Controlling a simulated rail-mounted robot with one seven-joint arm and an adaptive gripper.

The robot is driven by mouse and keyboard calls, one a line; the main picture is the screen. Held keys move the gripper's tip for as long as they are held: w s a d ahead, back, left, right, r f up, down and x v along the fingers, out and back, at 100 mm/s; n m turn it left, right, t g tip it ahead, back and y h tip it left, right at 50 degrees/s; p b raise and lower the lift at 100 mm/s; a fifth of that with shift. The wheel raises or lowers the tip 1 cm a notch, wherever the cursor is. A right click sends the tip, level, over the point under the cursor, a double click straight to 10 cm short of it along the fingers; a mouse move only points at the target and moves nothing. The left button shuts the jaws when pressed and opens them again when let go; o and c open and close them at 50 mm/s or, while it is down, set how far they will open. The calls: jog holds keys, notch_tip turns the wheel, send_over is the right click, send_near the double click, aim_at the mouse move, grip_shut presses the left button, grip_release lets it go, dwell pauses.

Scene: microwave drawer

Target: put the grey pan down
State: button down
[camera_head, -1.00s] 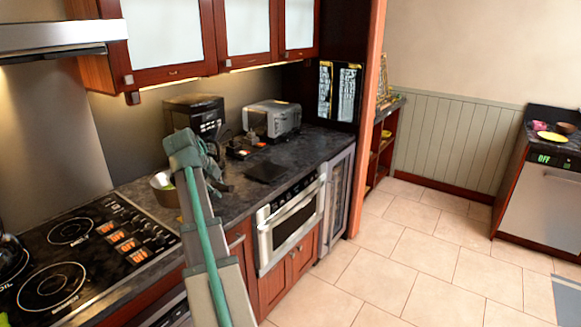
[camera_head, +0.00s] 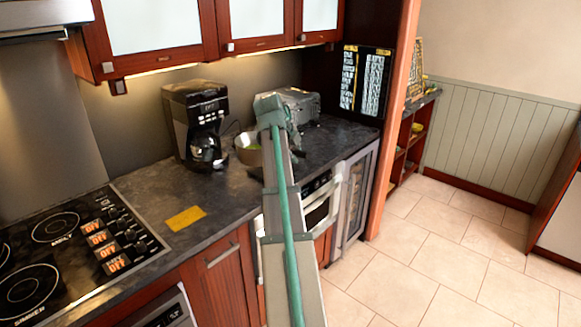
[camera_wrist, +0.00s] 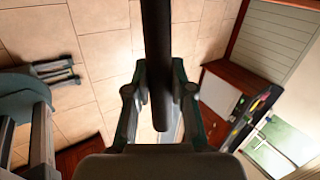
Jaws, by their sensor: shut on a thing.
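The grey pan (camera_head: 248,152) shows just left of my arm in the head view, at the counter's right part. In the wrist view my gripper (camera_wrist: 158,95) is shut on a long dark bar, which looks like the pan's handle (camera_wrist: 157,50). The pan's bowl is not visible in the wrist view. In the head view my gripper is mostly hidden behind my arm. I cannot tell whether the pan's base touches the counter.
The dark counter (camera_head: 222,203) has free room front left of the pan. A coffee maker (camera_head: 195,120) stands left of it and a toaster oven (camera_head: 300,103) behind my arm. A yellow flat piece (camera_head: 186,218) lies near the cooktop (camera_head: 75,250). Upper cabinets (camera_head: 160,35) hang above.

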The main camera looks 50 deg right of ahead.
jog(key=w+d+f+p, duration=0.2)
jog(key=d+f+p, duration=0.1)
jog(key=d+f, duration=0.3)
jog(key=w+d+f+p, duration=0.2)
jog(key=d+f+p, duration=0.1)
jog(key=d+f, duration=0.3)
jog(key=shift+w+d+f, duration=0.35)
jog(key=shift+d+f, duration=0.05)
jog(key=shift+d, duration=0.35)
jog(key=c, duration=1)
grip_release()
jog(key=shift+a+r, duration=0.1)
jog(key=shift+a, duration=0.05)
jog(key=b+v, duration=0.3)
jog(key=v, duration=0.8)
jog(key=shift+a+r, duration=0.2)
jog(key=shift+r, duration=0.1)
